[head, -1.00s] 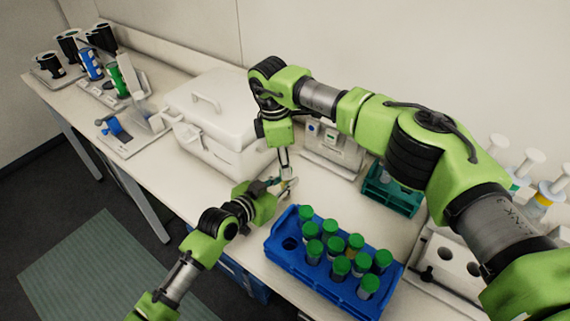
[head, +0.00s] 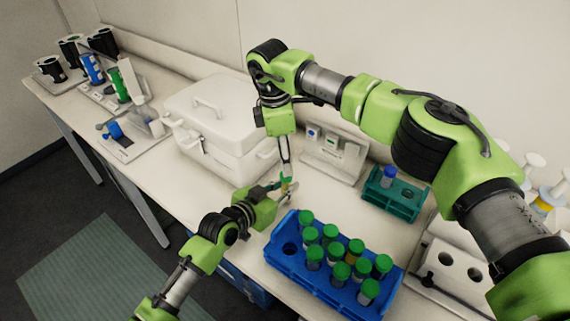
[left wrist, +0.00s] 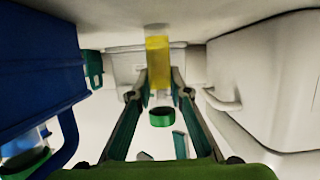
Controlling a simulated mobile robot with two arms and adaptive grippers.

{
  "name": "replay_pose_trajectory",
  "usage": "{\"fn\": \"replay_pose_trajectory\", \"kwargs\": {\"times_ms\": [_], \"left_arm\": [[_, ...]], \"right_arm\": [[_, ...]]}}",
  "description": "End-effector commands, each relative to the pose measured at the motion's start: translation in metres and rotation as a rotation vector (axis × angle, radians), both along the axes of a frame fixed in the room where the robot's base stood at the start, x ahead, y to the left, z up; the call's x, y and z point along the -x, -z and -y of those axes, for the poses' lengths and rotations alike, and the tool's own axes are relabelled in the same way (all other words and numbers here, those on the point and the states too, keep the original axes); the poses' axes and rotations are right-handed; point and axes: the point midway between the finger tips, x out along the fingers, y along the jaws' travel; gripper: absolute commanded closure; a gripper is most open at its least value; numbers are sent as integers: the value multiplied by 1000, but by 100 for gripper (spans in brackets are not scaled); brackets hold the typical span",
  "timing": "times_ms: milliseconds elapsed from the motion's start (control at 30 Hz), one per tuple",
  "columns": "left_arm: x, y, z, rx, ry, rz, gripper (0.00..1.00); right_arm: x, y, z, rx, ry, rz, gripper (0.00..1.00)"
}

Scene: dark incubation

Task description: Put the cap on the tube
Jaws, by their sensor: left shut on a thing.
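My left gripper (head: 271,190) is shut on an upright tube with yellow contents or a yellow band (left wrist: 157,62). The left wrist view is upside down, with the bench at the top. A green cap (left wrist: 162,118) shows at the tube's upper end, slightly off its middle line. I cannot tell whether it is seated or apart. My right gripper (head: 287,170) points down from above, over the tube. Parts of what look like its fingers show beyond the cap in the left wrist view. Whether they touch the cap is unclear.
A blue rack (head: 282,262) with several green-capped tubes stands just right of my left gripper. A white lidded box (head: 215,115) is at the left. Behind are a teal rack (head: 395,200) with a blue-capped tube and a grey-white device (head: 335,155). Bench is free between.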

Motion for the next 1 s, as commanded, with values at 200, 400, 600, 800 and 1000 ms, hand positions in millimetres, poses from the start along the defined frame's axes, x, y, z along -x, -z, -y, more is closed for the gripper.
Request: {"fn": "replay_pose_trajectory", "kwargs": {"times_ms": [200, 400, 600, 800, 1000], "left_arm": [[0, 1, 0, -1, 0, -2, 100], [0, 1, 0, -1, 0, -2, 100], [0, 1, 0, -1, 0, -2, 100], [0, 1, 0, -1, 0, -2, 100], [0, 1, 0, -1, 0, -1, 100]], "right_arm": [[0, 0, 0, 0, 0, -1, 63], [0, -1, 0, -1, -71, -10, 63], [0, -4, 1, -9, -378, -46, 63], [0, -9, 1, -20, -790, -86, 63], [0, -13, 1, -28, -1202, -119, 63]]}}
